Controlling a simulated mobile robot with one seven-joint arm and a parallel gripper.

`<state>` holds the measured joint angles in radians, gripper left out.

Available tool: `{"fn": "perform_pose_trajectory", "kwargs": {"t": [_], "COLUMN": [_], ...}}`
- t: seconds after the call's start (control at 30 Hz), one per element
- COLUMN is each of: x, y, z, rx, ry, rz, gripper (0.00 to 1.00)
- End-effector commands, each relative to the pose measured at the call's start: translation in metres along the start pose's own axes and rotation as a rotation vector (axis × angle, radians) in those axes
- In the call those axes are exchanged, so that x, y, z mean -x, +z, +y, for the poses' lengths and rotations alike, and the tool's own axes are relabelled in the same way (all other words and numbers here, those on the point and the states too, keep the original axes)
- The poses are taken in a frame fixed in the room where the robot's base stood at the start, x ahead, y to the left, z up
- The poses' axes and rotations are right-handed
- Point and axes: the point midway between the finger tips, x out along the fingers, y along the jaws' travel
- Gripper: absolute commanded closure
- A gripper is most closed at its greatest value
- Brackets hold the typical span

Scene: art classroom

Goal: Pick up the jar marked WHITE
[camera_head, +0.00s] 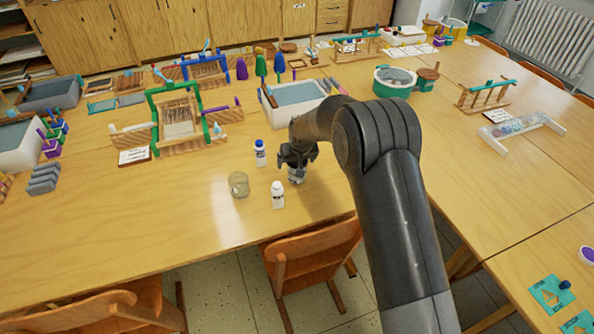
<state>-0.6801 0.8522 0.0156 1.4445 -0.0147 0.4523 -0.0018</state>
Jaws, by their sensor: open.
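A small white bottle with a white cap (277,197) stands upright near the table's front edge; its label is too small to read. A bottle with a blue cap and a pale label (260,155) stands behind it to the left. A squat beige glass jar (238,185) stands left of the white bottle. My gripper (297,166) is open, pointing down, to the upper right of the white bottle and apart from it. A small pale grey and white object (296,176) shows just under my gripper, partly hidden by it; I cannot tell whether they touch.
A wooden loom with a green frame (178,125) and a white-rimmed tray (296,100) stand behind the bottles. A wooden chair (312,255) is at the front edge. The table top left of the beige jar (150,215) is clear.

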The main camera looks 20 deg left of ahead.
Motion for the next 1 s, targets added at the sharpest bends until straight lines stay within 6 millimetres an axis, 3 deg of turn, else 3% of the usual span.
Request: {"fn": "perform_pose_trajectory", "kwargs": {"t": [0.27, 0.9, 1.0], "x": [-0.0019, -0.0017, -0.0013], "y": [-0.0003, -0.0002, -0.0007], "z": [-0.0001, -0.0002, -0.0003], "rx": [0.0, 0.0, 0.0], "ry": [0.0, 0.0, 0.0], "rz": [0.001, 0.001, 0.002], "gripper": [0.09, 0.61, 0.64]}}
